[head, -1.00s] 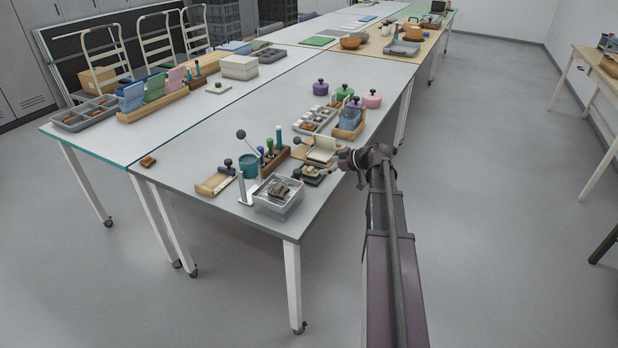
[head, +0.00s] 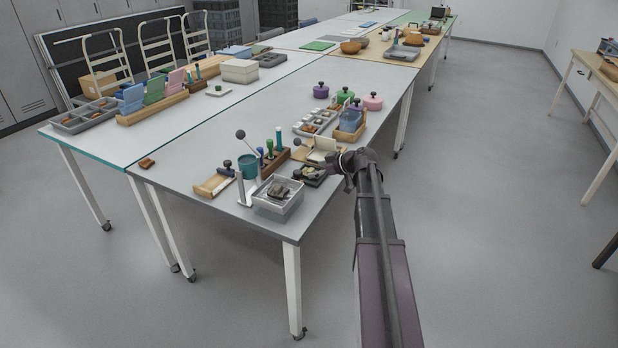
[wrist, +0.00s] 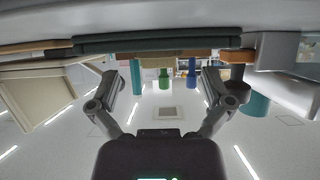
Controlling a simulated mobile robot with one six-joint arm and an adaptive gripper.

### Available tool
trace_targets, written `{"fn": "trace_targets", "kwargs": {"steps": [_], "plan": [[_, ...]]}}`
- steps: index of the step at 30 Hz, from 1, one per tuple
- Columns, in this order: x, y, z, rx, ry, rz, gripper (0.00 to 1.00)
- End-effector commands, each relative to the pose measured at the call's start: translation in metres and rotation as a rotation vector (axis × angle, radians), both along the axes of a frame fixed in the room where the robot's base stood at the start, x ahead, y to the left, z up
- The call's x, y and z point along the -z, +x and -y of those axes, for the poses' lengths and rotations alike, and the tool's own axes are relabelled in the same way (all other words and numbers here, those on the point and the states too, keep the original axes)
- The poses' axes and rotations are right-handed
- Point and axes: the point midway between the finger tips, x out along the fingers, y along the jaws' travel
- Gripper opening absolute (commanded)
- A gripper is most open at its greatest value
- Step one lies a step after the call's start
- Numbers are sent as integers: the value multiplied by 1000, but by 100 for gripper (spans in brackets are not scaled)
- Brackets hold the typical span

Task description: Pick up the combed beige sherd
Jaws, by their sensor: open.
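I cannot make out the combed beige sherd for certain in either view. Small beige pieces lie in a dark tray (head: 312,177) near the table's right edge, and greyish-brown pieces (head: 279,190) sit in a clear grey tub (head: 278,207). Any combing is too small to see. My gripper (head: 345,172) is just right of the dark tray, by the table's right edge. In the wrist view my gripper (wrist: 160,82) has its two fingers spread wide with nothing between them. A dark flat edge (wrist: 155,41) crosses the top of that view beyond the fingers.
A wooden rack (head: 274,160) with coloured handled tools, a teal cup (head: 248,166) and a wooden tray (head: 214,186) stand close by. A compartment tray (head: 315,120) and lidded pots (head: 345,96) are farther back. The table's left middle is mostly clear, with one brown piece (head: 147,163).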

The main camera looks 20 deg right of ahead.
Motion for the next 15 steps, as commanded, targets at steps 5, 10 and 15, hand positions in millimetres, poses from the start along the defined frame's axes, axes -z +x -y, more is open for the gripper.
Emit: {"fn": "trace_targets", "kwargs": {"steps": [5, 10, 15], "plan": [[11, 13, -10, -1, 0, 0, 100], [11, 16, -12, 0, 0, 0, 100], [11, 16, -12, 1, 0, 0, 100]]}}
